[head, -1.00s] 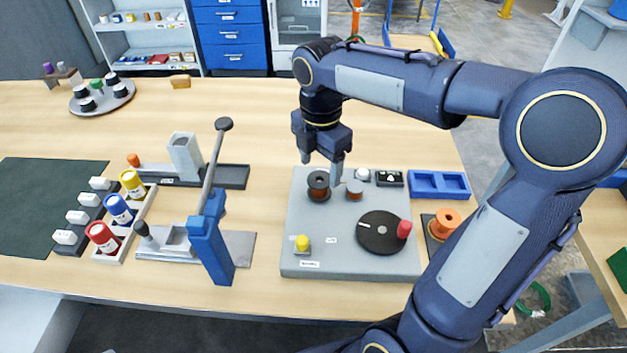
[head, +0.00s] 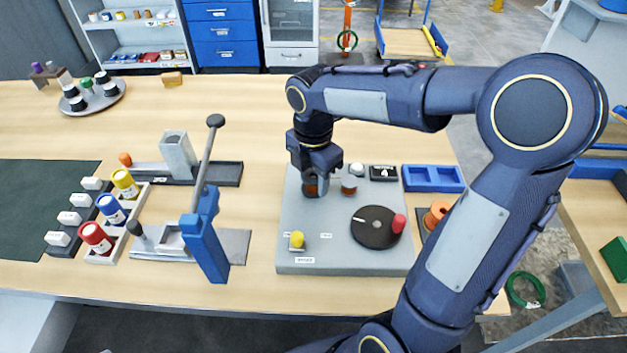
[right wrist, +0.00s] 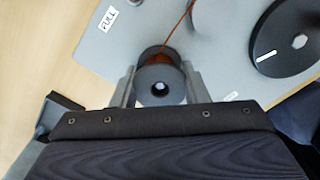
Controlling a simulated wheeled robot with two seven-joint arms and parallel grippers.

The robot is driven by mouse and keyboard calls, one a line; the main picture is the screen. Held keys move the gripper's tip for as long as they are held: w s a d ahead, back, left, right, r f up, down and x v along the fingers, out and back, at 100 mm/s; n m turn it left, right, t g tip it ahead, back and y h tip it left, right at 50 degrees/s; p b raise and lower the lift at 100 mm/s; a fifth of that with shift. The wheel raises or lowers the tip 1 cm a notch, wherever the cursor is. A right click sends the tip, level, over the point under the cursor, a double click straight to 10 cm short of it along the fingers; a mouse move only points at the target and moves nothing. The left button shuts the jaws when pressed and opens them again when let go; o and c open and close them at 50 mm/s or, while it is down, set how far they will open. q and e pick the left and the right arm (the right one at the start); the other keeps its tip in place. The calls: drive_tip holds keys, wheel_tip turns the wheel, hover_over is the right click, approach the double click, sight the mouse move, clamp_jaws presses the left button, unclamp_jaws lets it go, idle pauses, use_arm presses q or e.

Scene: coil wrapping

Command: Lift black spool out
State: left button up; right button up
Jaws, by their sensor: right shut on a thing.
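The black spool (right wrist: 160,87), wound with copper-brown wire, stands on the grey base plate (head: 335,240) near its back left corner. In the head view my right gripper (head: 313,188) is down at the spool and covers most of it. In the right wrist view its two fingers (right wrist: 161,88) sit on either side of the spool, shut on it. A thin copper-brown wire (right wrist: 178,22) runs from the spool toward a small grey guide roller. I cannot tell whether the spool is clear of the plate. My left gripper is not in view.
A large black disc (head: 376,228) with a red knob (head: 398,223) is on the plate's right side. A yellow knob (head: 297,239) is at its front left. A blue tray (head: 434,178) and an orange spool (head: 437,213) are to the right. A blue lever press (head: 205,240) stands left.

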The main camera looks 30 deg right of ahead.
drive_tip(key=shift+r, duration=0.1)
wheel_tip(320, 180, up, 10)
drive_tip(key=shift+f+p, duration=0.1)
drive_tip(key=shift+p, duration=0.35)
idle(0.3)
